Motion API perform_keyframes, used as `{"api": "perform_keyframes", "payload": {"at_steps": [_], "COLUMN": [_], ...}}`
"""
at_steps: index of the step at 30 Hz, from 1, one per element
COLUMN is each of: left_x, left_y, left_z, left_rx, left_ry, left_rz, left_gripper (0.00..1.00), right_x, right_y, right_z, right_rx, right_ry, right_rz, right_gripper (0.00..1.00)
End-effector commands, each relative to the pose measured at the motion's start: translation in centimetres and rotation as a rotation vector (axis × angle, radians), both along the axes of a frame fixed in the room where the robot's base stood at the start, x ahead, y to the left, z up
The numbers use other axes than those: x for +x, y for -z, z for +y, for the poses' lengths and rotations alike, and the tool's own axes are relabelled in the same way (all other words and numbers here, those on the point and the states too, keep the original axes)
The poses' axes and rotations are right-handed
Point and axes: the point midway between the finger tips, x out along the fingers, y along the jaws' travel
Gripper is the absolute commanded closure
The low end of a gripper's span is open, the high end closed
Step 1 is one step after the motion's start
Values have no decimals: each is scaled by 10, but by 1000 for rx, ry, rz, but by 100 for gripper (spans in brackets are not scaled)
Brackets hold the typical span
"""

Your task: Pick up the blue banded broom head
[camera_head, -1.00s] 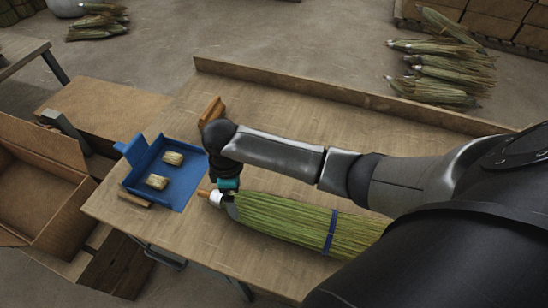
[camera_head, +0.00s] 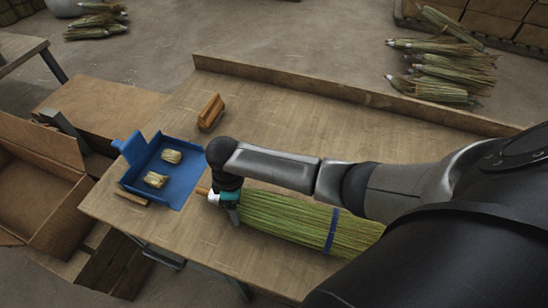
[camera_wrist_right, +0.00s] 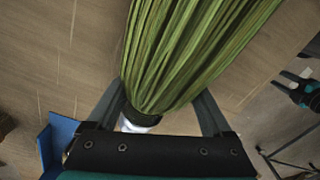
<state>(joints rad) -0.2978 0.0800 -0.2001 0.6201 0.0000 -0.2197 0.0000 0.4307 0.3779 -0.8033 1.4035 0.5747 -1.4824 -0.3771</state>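The blue banded broom head (camera_head: 285,222) lies on the workbench, its green bristles pointing right, with a blue band (camera_head: 332,230) around them. Its white neck and a short wooden stub are at the left end. My right gripper (camera_head: 232,212) is at that neck end, pointing down. In the right wrist view, its two fingers (camera_wrist_right: 160,100) stand wide apart, one on each side of the bristle base (camera_wrist_right: 180,60); contact is unclear. My left gripper (camera_wrist_right: 290,82) shows small at the right of that view, its fingers apart and empty. The blue band is outside the wrist view.
A blue tray (camera_head: 184,189) with two small pale bundles is left of my right gripper. An orange-brown wooden piece (camera_head: 210,112) lies behind it. An open cardboard box (camera_head: 40,145) is at left. A raised ledge (camera_head: 340,92) runs along the bench's back.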

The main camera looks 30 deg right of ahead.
Motion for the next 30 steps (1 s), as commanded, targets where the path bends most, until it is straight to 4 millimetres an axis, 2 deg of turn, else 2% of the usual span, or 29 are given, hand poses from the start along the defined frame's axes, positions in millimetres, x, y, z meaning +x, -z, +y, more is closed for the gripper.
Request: {"api": "perform_keyframes", "payload": {"at_steps": [2,17,26,30], "left_x": [-1,-2,-3,-3], "left_y": [0,0,-1,-4], "left_z": [0,0,0,-1], "left_rx": [-1,0,0,0], "left_ry": [0,-1,-1,-1], "left_rz": [1,4,4,4], "left_gripper": [50,50,50,50], "right_x": [0,1,1,1], "right_y": [0,0,-3,-12], "right_z": [0,0,0,0], "right_rx": [-1,0,0,2], "right_ry": [0,0,0,1], "right_rz": [-1,-1,-2,-3], "right_gripper": [36,92,94,94]}}
